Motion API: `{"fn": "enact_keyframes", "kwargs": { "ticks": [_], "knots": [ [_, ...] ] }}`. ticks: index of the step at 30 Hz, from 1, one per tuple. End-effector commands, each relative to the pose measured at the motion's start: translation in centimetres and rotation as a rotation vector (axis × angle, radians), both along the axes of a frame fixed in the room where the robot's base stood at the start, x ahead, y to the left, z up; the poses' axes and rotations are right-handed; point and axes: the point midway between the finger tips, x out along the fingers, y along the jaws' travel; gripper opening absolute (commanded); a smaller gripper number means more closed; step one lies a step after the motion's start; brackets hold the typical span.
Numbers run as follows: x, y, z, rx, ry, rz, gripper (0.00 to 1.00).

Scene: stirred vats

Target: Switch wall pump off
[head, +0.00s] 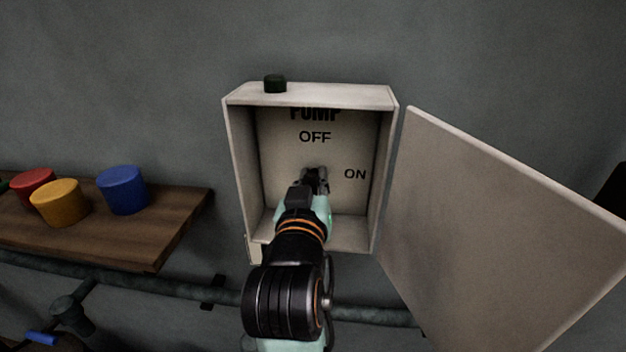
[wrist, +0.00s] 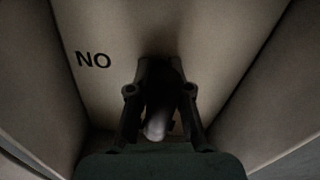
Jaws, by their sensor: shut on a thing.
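The open pump box (head: 233,160) is on the wall, with PUMP, OFF and ON printed on its back panel. OFF is at the top and ON is to the right. My gripper (head: 314,178) reaches into the box, below OFF and left of ON. In the wrist view, my gripper (wrist: 161,80) is shut on the dark switch handle (wrist: 156,118), which has a pale rounded end between the fingers. The ON label appears upside down there. My gripper hides most of the switch in the head view, so I cannot tell which label it points to.
The box door (head: 500,230) stands open to the right. A dark green indicator (head: 275,84) sits on top of the box. A wooden shelf (head: 170,225) at left holds red (head: 33,186), yellow (head: 59,203) and blue (head: 122,190) pieces. A pipe (head: 175,287) runs below.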

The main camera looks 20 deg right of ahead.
Motion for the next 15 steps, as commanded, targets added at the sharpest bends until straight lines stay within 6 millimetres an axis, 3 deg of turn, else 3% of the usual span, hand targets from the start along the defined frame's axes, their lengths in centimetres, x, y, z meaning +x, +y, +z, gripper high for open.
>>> {"fn": "enact_keyframes", "kwargs": {
  "ticks": [2,3,7,15],
  "knots": [
    [-0.02,0.01,0.06,-0.001,-0.001,0.000,0.00],
    [-0.02,0.01,0.06,-0.001,-0.001,0.000,0.23],
    [-0.01,0.00,0.04,-0.001,-0.001,0.000,0.43],
    [-0.04,0.03,0.02,-0.001,0.000,0.000,0.43]
  ]
}}
